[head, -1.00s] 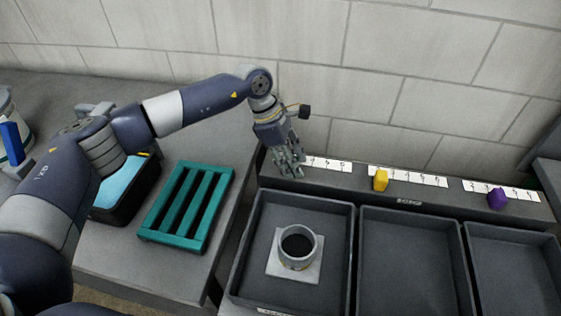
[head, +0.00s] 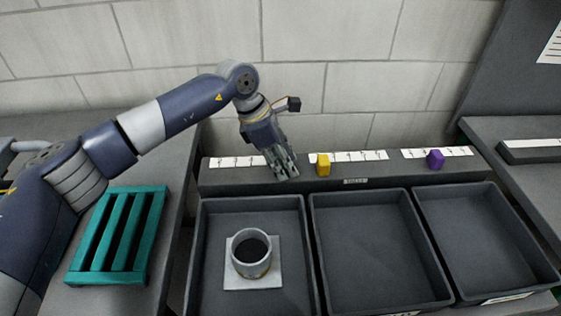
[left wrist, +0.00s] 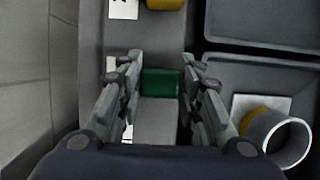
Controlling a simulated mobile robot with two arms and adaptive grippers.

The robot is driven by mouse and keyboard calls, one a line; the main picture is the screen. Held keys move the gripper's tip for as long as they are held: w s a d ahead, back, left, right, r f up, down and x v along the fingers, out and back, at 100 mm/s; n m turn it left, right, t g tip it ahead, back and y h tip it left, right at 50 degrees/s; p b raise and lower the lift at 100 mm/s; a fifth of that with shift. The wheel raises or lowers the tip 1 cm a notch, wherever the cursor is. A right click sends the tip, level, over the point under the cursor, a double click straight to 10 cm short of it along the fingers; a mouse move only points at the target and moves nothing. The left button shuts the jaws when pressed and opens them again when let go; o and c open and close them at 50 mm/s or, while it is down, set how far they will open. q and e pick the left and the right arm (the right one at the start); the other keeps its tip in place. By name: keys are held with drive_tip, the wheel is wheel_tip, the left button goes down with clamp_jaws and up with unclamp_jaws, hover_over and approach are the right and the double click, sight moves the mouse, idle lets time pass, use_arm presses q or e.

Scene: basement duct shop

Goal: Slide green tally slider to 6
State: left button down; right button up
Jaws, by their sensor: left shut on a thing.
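The green slider (left wrist: 160,83) shows in the left wrist view between the fingers of my left gripper (left wrist: 165,85). The gripper is shut on it. In the head view my left gripper (head: 286,172) reaches down to the rail (head: 212,184) and its fingers hide the green slider. The white number strip (head: 237,161) of that slider shows to the left of the fingers; the figures are too small to read surely, and its right end is covered. My right gripper is not in view.
A yellow slider (head: 322,165) stands just right of my gripper, and a purple slider (head: 435,159) farther right on the rail. Grey trays (head: 372,250) stand in front; the left one holds a grey ring (head: 251,252) on a pale plate. A teal slatted rack (head: 118,235) lies left.

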use_arm(q)
drive_tip(key=c, duration=1.4)
unclamp_jaws()
drive_tip(key=shift+d, duration=0.2)
drive_tip(key=shift+c, duration=0.2)
drive_tip(key=o, duration=0.3)
drive_tip(key=shift+d, duration=0.15)
drive_tip(key=shift+a+r, duration=0.25)
drive_tip(key=shift+r, duration=0.1)
drive_tip(key=v, duration=1.1)
drive_tip(key=shift+r, duration=0.1)
